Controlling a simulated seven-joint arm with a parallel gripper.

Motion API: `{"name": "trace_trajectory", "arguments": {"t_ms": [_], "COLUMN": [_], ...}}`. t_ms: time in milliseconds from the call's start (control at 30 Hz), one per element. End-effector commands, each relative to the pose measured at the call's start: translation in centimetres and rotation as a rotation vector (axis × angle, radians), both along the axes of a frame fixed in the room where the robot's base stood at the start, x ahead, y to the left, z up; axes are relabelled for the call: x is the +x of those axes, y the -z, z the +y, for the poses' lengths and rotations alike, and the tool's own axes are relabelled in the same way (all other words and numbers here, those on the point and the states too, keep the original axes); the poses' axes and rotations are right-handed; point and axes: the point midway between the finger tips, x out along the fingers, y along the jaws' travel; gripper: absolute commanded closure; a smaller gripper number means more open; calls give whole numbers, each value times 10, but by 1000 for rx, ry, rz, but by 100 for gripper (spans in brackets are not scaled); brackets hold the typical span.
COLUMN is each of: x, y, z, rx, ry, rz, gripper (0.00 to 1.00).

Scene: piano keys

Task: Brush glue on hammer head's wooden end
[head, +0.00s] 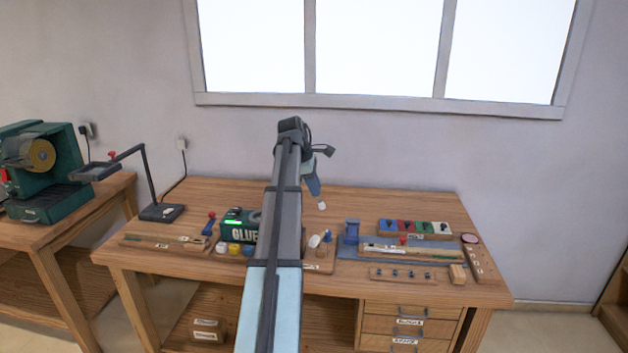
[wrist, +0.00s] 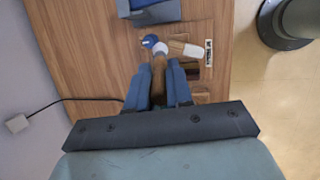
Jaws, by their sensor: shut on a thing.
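My gripper (head: 314,186) is above the middle of the workbench. Its blue fingers (wrist: 158,88) are shut on a brown, tapered thing with a white tip (wrist: 158,48), seemingly the glue brush; the white tip also shows below the gripper in the head view (head: 322,205). Under it on the bench is a small wooden holder (head: 318,268) with a white piece with a brown end, seemingly the hammer head (head: 314,241), which also shows in the wrist view (wrist: 191,50). The tip appears apart from it. A green glue box (head: 238,231) stands left, partly hidden by my arm.
Beside the white piece is a small blue thing (head: 327,237). A blue clamp-like tool (head: 351,231) stands right of the holder on a blue mat (head: 350,253). Small coloured pots (head: 234,249) stand before the glue box.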

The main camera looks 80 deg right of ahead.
Motion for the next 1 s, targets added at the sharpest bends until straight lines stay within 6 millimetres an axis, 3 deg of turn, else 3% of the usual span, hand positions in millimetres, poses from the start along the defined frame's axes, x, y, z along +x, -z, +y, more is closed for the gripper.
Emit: {"name": "trace_trajectory", "arguments": {"t_ms": [200, 633, 1000], "x": [0, -1, -1], "y": [10, 2, 23], "z": [0, 0, 1], "rx": [-1, -1, 0], "ry": [0, 0, -1], "rz": [0, 0, 0], "gripper": [100, 100, 100]}}
